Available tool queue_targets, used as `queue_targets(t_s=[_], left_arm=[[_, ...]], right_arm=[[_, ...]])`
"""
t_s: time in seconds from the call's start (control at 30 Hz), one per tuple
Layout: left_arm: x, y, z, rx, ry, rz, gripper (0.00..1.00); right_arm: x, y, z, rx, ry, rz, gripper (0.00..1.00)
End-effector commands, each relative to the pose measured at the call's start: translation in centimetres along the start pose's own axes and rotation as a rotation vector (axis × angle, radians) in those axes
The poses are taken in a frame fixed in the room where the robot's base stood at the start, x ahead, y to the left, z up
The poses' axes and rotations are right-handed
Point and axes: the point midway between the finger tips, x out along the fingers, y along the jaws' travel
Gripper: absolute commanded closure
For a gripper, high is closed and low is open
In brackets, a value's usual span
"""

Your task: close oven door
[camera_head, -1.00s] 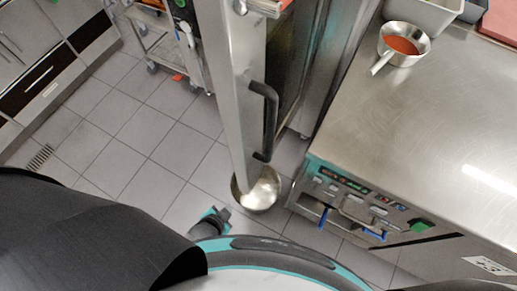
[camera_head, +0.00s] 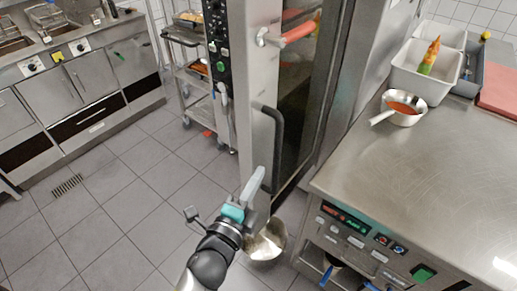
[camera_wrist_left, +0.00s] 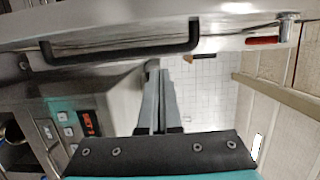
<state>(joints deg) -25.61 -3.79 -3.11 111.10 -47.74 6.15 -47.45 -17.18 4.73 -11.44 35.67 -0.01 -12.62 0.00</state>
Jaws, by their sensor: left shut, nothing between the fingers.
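The tall steel oven door (camera_head: 255,85) stands upright in the middle of the head view, with a black bar handle (camera_head: 279,135) on it. Dark glass (camera_head: 293,110) shows to its right; I cannot tell how far the door is open. My left gripper (camera_head: 258,174) is shut and empty, at the lower part of the door, just below and left of the handle. In the left wrist view the closed fingers (camera_wrist_left: 158,75) point toward the handle (camera_wrist_left: 120,55), a little short of it. Contact with the door cannot be told. My right gripper is not in view.
A steel counter (camera_head: 430,170) with a saucepan (camera_head: 402,107) of red sauce and containers (camera_head: 425,70) stands at right. A metal bowl (camera_head: 266,243) lies on the floor below the door. A cart (camera_head: 190,75) stands behind left. Tiled floor (camera_head: 130,190) is open at left.

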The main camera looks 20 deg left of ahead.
Motion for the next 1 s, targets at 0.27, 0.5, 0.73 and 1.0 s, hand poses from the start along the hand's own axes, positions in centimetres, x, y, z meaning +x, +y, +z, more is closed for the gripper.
queue_targets(t_s=[0.27, 0.5, 0.73, 1.0], left_arm=[[4.3, -0.1, 0.0, -0.002, 0.0, 0.0, 1.0], [8.0, 0.0, 0.0, -0.004, 0.001, 0.0, 1.0], [9.5, 0.0, 2.4, 0.0, -0.001, 0.004, 1.0], [9.8, 0.1, 3.9, -0.004, 0.0, 0.003, 1.0]], right_arm=[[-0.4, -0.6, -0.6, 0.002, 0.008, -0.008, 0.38], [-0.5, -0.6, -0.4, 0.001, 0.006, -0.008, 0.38], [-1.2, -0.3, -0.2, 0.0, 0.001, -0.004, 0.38], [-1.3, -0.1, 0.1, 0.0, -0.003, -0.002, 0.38]])
